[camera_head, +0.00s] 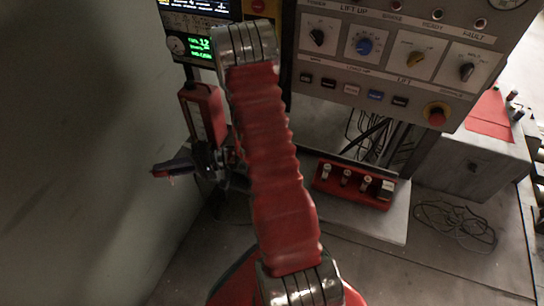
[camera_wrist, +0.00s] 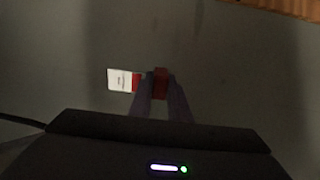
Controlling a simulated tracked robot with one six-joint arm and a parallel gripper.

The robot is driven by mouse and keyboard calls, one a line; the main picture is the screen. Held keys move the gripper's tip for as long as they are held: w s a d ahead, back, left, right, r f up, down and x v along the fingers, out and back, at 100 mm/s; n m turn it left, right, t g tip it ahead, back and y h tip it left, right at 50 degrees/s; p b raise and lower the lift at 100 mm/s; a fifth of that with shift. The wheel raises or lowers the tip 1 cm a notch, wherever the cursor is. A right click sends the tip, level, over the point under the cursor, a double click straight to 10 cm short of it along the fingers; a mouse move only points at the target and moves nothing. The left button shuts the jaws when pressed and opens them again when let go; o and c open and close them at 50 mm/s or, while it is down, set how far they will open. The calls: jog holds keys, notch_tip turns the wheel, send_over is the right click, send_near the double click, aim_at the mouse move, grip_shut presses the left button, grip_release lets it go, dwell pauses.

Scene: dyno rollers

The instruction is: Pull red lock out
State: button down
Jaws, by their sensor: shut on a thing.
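The red lock (camera_wrist: 160,82) is a small red block between my fingertips in the wrist view. My gripper (camera_wrist: 160,76) is shut on it, with one dark finger on each side. A white tag with a red end (camera_wrist: 122,80) shows just left of the fingers; I cannot tell whether it is joined to the lock. In the head view my gripper (camera_head: 158,171) points left towards the grey wall, with a little red at its tip. My red arm crosses the middle of that view. Whether the lock is still seated in anything cannot be seen.
A black cable (camera_head: 455,225) lies on the floor at right. The grey wall (camera_head: 80,150) fills the left.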

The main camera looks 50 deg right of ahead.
jog(key=s+d+m+h, duration=0.2)
jog(key=s+d+h, duration=0.1)
jog(key=s+d, duration=0.3)
jog(key=s+d+f+m+h, duration=0.1)
jog(key=s+d+m+h, duration=0.1)
jog(key=s+d, duration=0.5)
jog(key=s+d+f+m+h, duration=0.1)
jog(key=s+d+m+h, duration=0.1)
jog(key=s+d+h, duration=0.2)
jog(key=shift+s+d+f+h, duration=0.1)
jog(key=shift+s+d, duration=0.4)
jog(key=shift+d, duration=0.85)
jog(key=shift+s+d+h, duration=0.1)
jog(key=shift+s+d, duration=0.45)
jog(key=shift+d, duration=0.8)
jog(key=shift+s+d+f+h, duration=0.1)
jog(key=shift+s+d, duration=0.4)
jog(key=shift+d, duration=0.85)
jog(key=shift+w, duration=0.2)
jog(key=shift+w+a+r+x, duration=0.1)
jog(key=shift+r+x, duration=0.05)
jog(key=shift+x, duration=1.05)
jog(key=shift+w+a+r+x, duration=0.1)
jog(key=shift+r+x, duration=0.05)
jog(key=shift+x, duration=1.05)
jog(key=shift+w+a+r+x, duration=0.1)
jog(key=shift+r+x, duration=0.1)
jog(key=shift+x, duration=1)
jog(key=shift+f, duration=1.05)
